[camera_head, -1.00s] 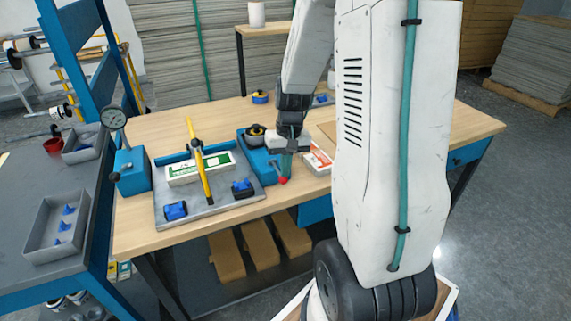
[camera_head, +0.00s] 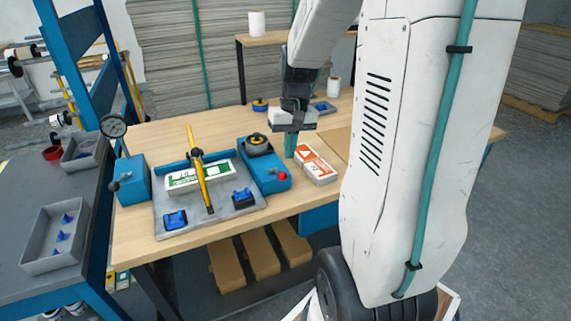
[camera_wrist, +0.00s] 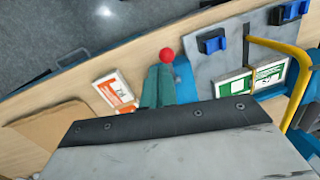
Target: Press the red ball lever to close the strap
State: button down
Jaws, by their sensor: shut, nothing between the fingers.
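The red ball (camera_head: 283,176) sits at the front right end of a blue block (camera_head: 251,174) with a black round knob (camera_head: 257,144). My gripper (camera_head: 290,154) has teal fingers pointing down, shut and empty, above and behind the ball. In the wrist view the closed fingers (camera_wrist: 159,84) end just short of the red ball (camera_wrist: 166,55); contact cannot be told. A yellow bar (camera_head: 204,180) crosses a green-and-white box (camera_head: 184,179) on a grey plate (camera_head: 216,218). I cannot make out which part is the strap.
An orange-and-white box (camera_head: 316,164) lies just right of my gripper. A blue stand with a dial gauge (camera_head: 114,125) is left of the plate. Two blue clips (camera_head: 175,219) sit on the plate's front. A grey shelf with trays (camera_head: 57,230) stands left.

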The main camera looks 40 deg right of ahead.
jog(key=shift+s+r, duration=0.25)
jog(key=shift+r, duration=0.45)
jog(key=shift+s+r, duration=0.25)
jog(key=shift+r, duration=0.5)
jog(key=shift+s+r, duration=0.25)
jog(key=shift+r, duration=0.45)
jog(key=s+a+r+n, duration=0.2)
jog(key=s+a+r, duration=0.1)
jog(key=s+a, duration=0.4)
jog(key=s+a+r+n+t+h, duration=0.1)
jog(key=s+a+r+n, duration=0.2)
jog(key=s+a, duration=0.4)
jog(key=a, duration=0.5)
jog(key=shift+s+t, duration=0.25)
jog(key=shift+t, duration=0.05)
